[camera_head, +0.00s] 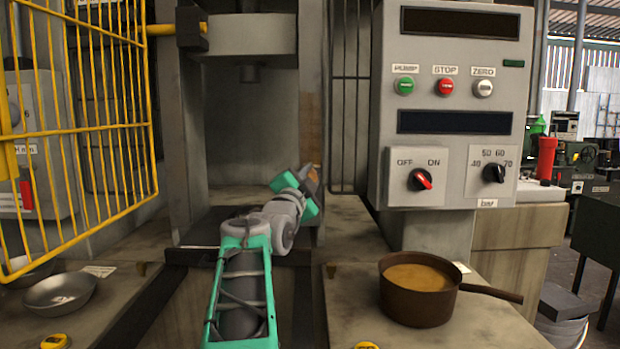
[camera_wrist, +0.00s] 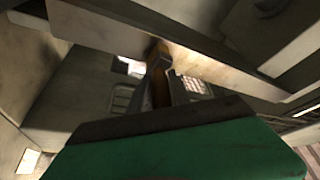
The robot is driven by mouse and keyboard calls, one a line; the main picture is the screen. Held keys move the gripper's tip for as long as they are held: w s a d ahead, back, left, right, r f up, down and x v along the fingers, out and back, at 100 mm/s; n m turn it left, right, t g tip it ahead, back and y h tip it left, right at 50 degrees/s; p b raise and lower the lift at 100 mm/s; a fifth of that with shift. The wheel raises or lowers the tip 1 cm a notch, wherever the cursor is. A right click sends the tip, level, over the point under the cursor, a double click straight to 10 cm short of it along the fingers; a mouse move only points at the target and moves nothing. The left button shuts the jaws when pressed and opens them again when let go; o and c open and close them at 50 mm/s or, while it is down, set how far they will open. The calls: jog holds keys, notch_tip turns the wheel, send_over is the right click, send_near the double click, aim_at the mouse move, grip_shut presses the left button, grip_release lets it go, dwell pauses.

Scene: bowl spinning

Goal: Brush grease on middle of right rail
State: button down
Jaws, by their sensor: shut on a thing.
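My gripper (camera_head: 311,181) is inside the press opening, in front of its right upright (camera_head: 311,75), which I take for the right rail. In the wrist view my gripper (camera_wrist: 163,85) is shut on a narrow brown-yellow thing (camera_wrist: 160,62), likely the brush. Its bristles cannot be made out, nor whether it touches the upright. My arm hides the upright's lower part in the head view. A brown pot (camera_head: 418,308) with tan grease (camera_head: 416,277) stands on the right bench, its handle pointing right.
A control panel (camera_head: 451,110) with buttons and knobs is right of the press. A yellow cage gate (camera_head: 75,130) stands open at left. A metal bowl (camera_head: 60,293) is on the left bench. Yellow round buttons (camera_head: 54,341) are at the front edge.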

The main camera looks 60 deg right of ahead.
jog(key=shift+r+p, duration=1.1)
jog(key=shift+r, duration=2.8)
notch_tip(320, 180, up, 15)
jog(key=p, duration=0.8)
jog(key=shift+p, duration=0.3)
jog(key=shift+f, duration=0.1)
jog(key=s+a+b, duration=0.4)
jog(key=a+b, duration=0.2)
jog(key=a, duration=0.2)
